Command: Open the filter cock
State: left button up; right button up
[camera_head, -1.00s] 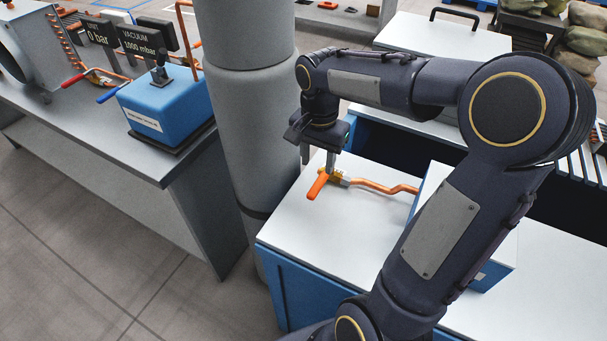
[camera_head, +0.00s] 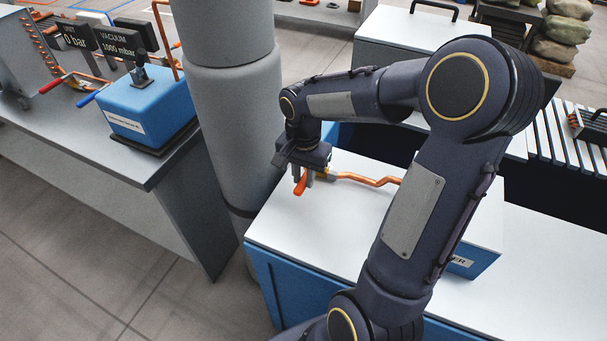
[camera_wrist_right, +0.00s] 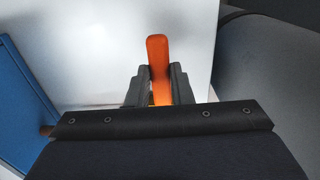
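The filter cock is a small brass valve (camera_head: 322,175) with an orange lever handle (camera_head: 300,188), at the end of a copper pipe (camera_head: 370,180) above a white-topped cabinet. My right gripper (camera_head: 304,177) is down at the handle, left of the valve body. In the right wrist view the same orange handle (camera_wrist_right: 158,52) stands between the two dark fingertips of my right gripper (camera_wrist_right: 160,72). The fingers look shut on it, one at each side, and the handle's free end sticks out past them. The valve body is mostly hidden behind the gripper there. My left gripper is not in view.
A blue and white box (camera_head: 470,262) stands on the cabinet (camera_head: 300,225), partly behind my right arm. A thick grey column (camera_head: 232,110) rises close to the left of the gripper. A grey bench (camera_head: 150,172) with a blue vacuum unit (camera_head: 150,105) is farther left.

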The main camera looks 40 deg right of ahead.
grip_shut()
